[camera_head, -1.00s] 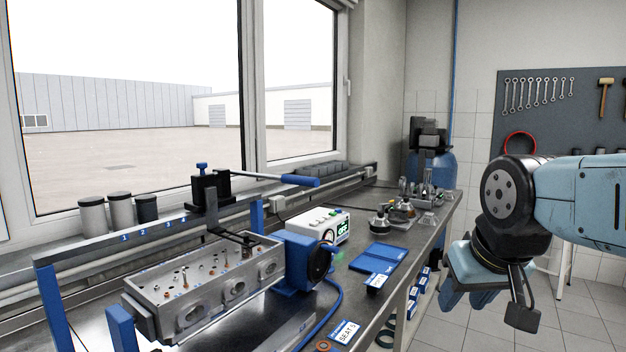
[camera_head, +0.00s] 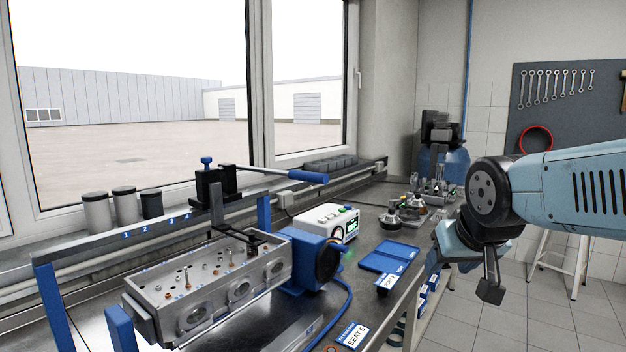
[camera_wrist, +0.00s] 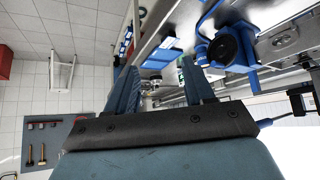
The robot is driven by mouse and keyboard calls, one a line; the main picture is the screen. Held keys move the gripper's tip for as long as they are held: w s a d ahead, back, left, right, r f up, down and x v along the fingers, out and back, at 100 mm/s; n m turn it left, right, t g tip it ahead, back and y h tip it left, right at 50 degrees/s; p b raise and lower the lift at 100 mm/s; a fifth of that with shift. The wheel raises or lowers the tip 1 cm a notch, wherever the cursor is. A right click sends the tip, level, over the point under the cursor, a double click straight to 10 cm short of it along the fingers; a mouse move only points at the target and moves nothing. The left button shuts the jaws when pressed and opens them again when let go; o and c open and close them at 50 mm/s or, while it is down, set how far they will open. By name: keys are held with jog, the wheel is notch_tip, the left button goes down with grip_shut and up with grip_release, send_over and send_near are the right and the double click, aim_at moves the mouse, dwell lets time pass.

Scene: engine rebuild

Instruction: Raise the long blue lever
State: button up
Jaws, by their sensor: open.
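The long lever with a blue handle (camera_head: 309,176) sticks out to the right from a black block (camera_head: 214,187) on the rail above the metal cylinder head (camera_head: 215,285). Its rod slopes slightly down to the right. In the wrist view a blue handle end (camera_wrist: 294,117) shows at the lower right, probably the same lever. My gripper (camera_head: 455,250) hangs to the right of the bench, well apart from the lever. In the wrist view my gripper (camera_wrist: 163,88) shows its two blue fingers spread, with nothing between them.
A white box with a green display (camera_head: 328,222), a blue motor-like unit (camera_head: 312,262) and a blue tray (camera_head: 389,256) stand on the bench. Several grey canisters (camera_head: 125,207) stand by the window. A pegboard with wrenches (camera_head: 560,105) hangs at the right. The air above the bench is clear.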

jog(key=w+r+t, duration=0.1)
jog(key=w+t, duration=0.3)
jog(key=w, duration=0.6)
jog(key=n+t+y, duration=0.4)
jog(key=n+y, duration=0.3)
jog(key=y, duration=1)
send_near(312, 178)
jog(key=x, duration=0.7)
jog(key=w+x, duration=0.1)
jog(key=x, duration=0.2)
jog(key=shift+w+f, duration=0.2)
jog(key=shift+w, duration=0.1)
jog(key=shift+c, duration=0.3)
grip_shut()
